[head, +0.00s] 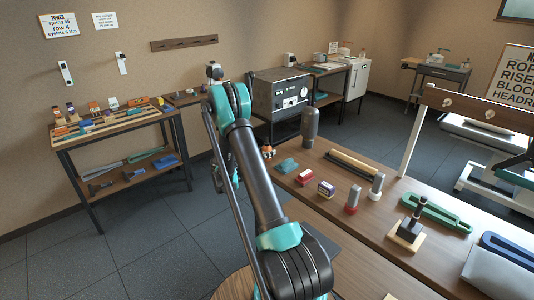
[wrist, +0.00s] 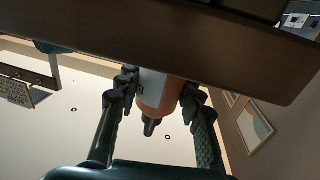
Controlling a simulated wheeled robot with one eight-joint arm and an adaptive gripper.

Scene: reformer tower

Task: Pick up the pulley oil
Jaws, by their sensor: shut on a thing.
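The pulley oil looks like an orange bottle (wrist: 158,98) with a white label and a dark nozzle. In the wrist view it sits between the fingers of my gripper (wrist: 157,108), which are shut on it. A small orange-topped item, probably this bottle (head: 267,151), shows in the head view at the far left edge of the wooden table (head: 385,225). My arm hides most of my gripper in the head view.
A dark grey bottle (head: 309,125), a teal cloth-like item (head: 287,166), a red-and-white block (head: 305,177) and a small box (head: 326,189) stand nearby on the table. In the wrist view a dark board edge (wrist: 150,60) crosses close above the fingers.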

